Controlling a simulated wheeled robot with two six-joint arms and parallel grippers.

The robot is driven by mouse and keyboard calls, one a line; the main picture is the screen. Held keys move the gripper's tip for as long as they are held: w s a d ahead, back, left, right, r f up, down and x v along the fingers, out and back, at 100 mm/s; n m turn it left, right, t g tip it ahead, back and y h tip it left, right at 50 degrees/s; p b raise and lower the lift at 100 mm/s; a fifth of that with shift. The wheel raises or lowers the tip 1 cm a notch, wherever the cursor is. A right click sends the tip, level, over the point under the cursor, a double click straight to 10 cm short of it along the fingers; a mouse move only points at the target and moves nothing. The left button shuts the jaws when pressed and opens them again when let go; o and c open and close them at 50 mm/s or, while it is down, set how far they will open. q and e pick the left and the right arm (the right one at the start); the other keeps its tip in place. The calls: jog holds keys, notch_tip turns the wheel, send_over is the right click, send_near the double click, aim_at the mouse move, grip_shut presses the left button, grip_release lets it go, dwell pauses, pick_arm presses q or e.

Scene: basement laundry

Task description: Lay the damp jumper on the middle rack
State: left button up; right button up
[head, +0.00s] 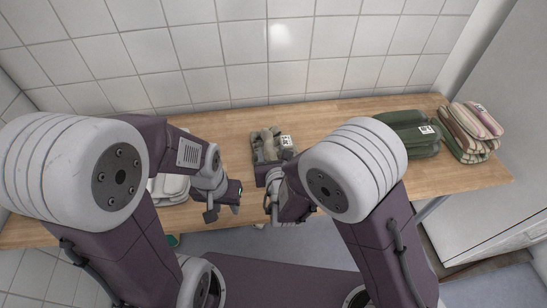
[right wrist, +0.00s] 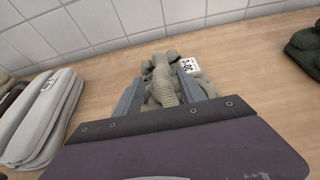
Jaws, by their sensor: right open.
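A crumpled grey-beige knitted jumper (head: 264,146) with a white tag lies on the wooden table, near its middle. It also shows in the right wrist view (right wrist: 163,72), ahead of and between my right gripper's fingers. My right gripper (right wrist: 158,92) is open, with its fingers on either side of the jumper's near part; I cannot tell whether they touch it. My left gripper (head: 222,211) looks open and empty, near the table's front edge and left of the right gripper. No rack is clearly in view.
Folded pale laundry (right wrist: 42,112) lies on the left, partly hidden by my left arm in the head view. A dark green folded garment (head: 408,138) and a striped folded stack (head: 472,132) lie on the right. A tiled wall (head: 240,50) stands behind the wooden table (head: 340,112).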

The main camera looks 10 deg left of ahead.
pick_arm(q)
jog(key=shift+r, duration=0.15)
pick_arm(e)
jog(key=v, duration=0.4)
jog(key=shift+s+r, duration=0.1)
jog(key=shift+s, duration=0.05)
jog(key=shift+d, duration=0.15)
